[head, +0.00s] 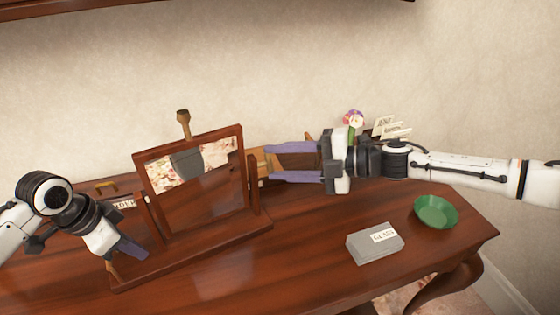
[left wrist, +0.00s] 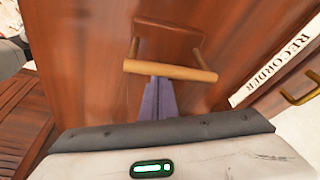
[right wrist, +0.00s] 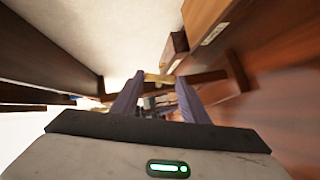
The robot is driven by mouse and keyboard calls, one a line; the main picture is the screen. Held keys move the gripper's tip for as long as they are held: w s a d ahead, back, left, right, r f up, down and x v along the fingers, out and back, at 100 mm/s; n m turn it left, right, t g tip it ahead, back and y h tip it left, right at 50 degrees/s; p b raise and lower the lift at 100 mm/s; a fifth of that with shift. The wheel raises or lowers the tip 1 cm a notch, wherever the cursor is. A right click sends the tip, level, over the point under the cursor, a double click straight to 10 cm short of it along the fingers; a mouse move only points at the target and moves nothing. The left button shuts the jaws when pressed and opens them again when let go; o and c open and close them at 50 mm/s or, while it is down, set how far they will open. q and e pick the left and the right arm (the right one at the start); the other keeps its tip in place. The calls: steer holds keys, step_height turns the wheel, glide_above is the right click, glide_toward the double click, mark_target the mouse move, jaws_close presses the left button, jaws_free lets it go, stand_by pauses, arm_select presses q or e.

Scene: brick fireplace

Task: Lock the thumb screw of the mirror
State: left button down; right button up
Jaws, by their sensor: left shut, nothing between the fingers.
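The mirror (head: 212,197) has a dark red-brown wooden frame and stands in a wooden stand (head: 190,247) on the table, its glass tilted. My right gripper (head: 268,163) is open at the mirror's right side, its purple fingers pointing left toward the stand's right post. A small yellowish piece (right wrist: 158,78) shows between its fingertips in the right wrist view; it may be the thumb screw, but I cannot tell whether the fingers touch it. My left gripper (head: 138,252) is shut and empty near the stand's left end. In the left wrist view its fingers (left wrist: 158,100) lie below a wooden bar handle (left wrist: 170,70).
A grey labelled box (head: 372,245) and a green bowl (head: 436,211) are on the right of the table. Cards (head: 390,128) and a flower (head: 353,120) stand behind my right wrist. A brown knob (head: 183,120) rises behind the mirror. The front middle of the table (head: 270,285) is clear.

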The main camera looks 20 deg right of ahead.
arm_select(q)
steer(key=shift+s+f, duration=0.25)
steer(key=shift+f, duration=0.1)
arm_select(e)
steer(key=shift+r, duration=0.2)
steer(key=shift+w+a+r+m+g+h, duration=0.1)
steer(key=shift+r+m+g+h, duration=0.1)
steer(key=shift+m+g+h, duration=0.4)
steer(key=m+g, duration=0.1)
steer(key=g+h, duration=0.1)
steer(key=shift+w+r+m+g, duration=0.2)
steer(key=shift+m+g, duration=0.1)
steer(key=shift+m, duration=0.1)
steer(key=m+g, duration=0.1)
steer(key=g, duration=0.2)
steer(key=w+m+g+h, duration=0.1)
steer(key=m+g, duration=0.1)
steer(key=g, duration=0.1)
steer(key=shift+w+a+r+m+h, duration=0.1)
steer(key=shift+w+m+h, duration=0.1)
steer(key=shift+m+h, duration=0.1)
steer(key=shift+s+g, duration=0.15)
steer(key=shift+g, duration=0.15)
steer(key=o, duration=1.1)
steer(key=shift+c, duration=0.2)
